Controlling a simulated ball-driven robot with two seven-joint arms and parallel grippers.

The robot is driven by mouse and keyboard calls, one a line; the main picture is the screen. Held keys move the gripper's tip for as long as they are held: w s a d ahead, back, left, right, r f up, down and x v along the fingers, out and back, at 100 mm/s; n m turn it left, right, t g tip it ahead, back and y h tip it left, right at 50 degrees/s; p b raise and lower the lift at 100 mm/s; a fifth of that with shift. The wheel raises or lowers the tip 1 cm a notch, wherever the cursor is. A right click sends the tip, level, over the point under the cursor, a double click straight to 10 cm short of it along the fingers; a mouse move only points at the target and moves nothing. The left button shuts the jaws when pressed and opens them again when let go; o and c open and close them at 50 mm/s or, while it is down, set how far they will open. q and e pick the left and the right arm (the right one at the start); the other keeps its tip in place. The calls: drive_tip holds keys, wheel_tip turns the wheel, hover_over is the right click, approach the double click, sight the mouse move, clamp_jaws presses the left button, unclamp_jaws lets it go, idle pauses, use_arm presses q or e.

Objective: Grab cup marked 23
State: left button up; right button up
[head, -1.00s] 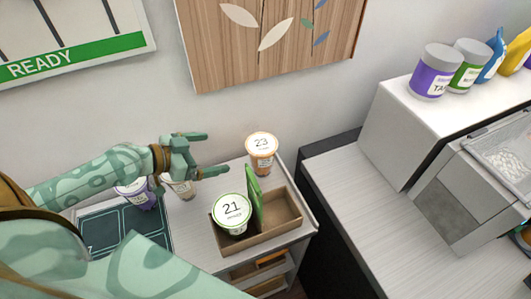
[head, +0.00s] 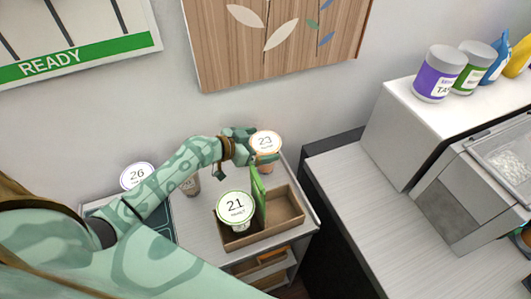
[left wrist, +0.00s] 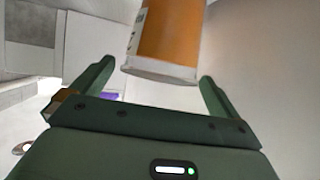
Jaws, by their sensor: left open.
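The cup marked 23 (head: 265,143) has a white lid and an orange body. It stands at the back right of the small table, near the wall. My left gripper (head: 253,148) is at the cup's left side, with its fingers open and directed at it. In the left wrist view the cup's orange body (left wrist: 168,40) shows between and beyond the open fingertips (left wrist: 158,72). Part of the cup's body is hidden by the fingers in the head view, and I cannot tell whether they touch it. My right gripper is not in view.
The cup marked 21 (head: 235,208) stands in a brown carrier (head: 285,209) with a green divider (head: 258,193), just in front. The cup marked 26 (head: 138,177) and another cup (head: 190,184) stand left, near my arm. The wall is close behind.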

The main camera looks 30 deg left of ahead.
use_arm(q)
drive_tip(key=shift+w+d+f, duration=0.25)
drive_tip(key=shift+w+d, duration=0.05)
drive_tip(key=shift+w, duration=0.15)
drive_tip(key=shift+s, duration=0.1)
drive_tip(key=shift+c, duration=0.7)
drive_tip(key=c, duration=1.5)
